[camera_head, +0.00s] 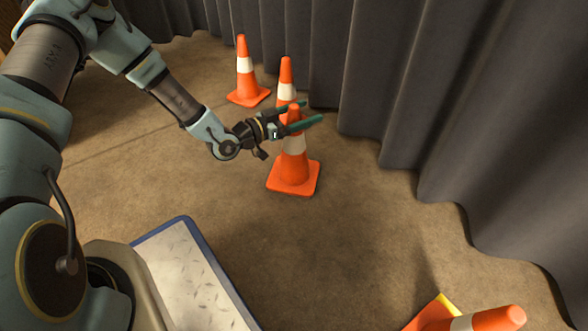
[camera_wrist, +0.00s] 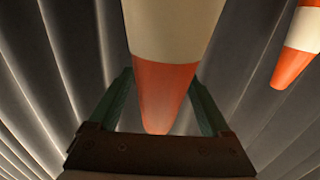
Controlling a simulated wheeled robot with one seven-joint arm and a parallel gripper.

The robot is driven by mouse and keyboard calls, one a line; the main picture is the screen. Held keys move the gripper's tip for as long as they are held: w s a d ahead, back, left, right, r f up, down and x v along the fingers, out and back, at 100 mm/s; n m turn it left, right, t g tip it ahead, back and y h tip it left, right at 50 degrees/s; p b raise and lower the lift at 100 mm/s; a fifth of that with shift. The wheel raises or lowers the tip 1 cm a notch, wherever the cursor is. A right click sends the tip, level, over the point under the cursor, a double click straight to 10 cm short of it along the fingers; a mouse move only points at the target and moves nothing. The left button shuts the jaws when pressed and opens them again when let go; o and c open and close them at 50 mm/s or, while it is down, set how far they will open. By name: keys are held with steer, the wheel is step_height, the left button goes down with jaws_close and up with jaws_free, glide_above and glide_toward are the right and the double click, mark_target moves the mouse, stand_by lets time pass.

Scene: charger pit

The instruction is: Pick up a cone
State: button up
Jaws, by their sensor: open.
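An orange cone with a white band (camera_head: 293,172) stands upright on the floor in the head view. My gripper (camera_head: 312,111) is at the height of its upper part, with its green fingers open. In the wrist view the cone's tapered orange top (camera_wrist: 163,98) and white band hang downward in the picture, between the two spread fingers of my gripper (camera_wrist: 161,78). The fingers lie on either side of the top; I cannot tell whether they touch it. The far finger is partly hidden in the head view.
Two more upright cones stand behind, one close behind (camera_head: 286,75) and one farther left (camera_head: 245,82). Another cone (camera_head: 480,319) lies tipped at the bottom right. Grey curtains (camera_head: 420,90) hang along the right and back.

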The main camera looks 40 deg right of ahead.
steer(key=shift+c, duration=0.2)
jaws_close()
stand_by(0.3)
stand_by(0.8)
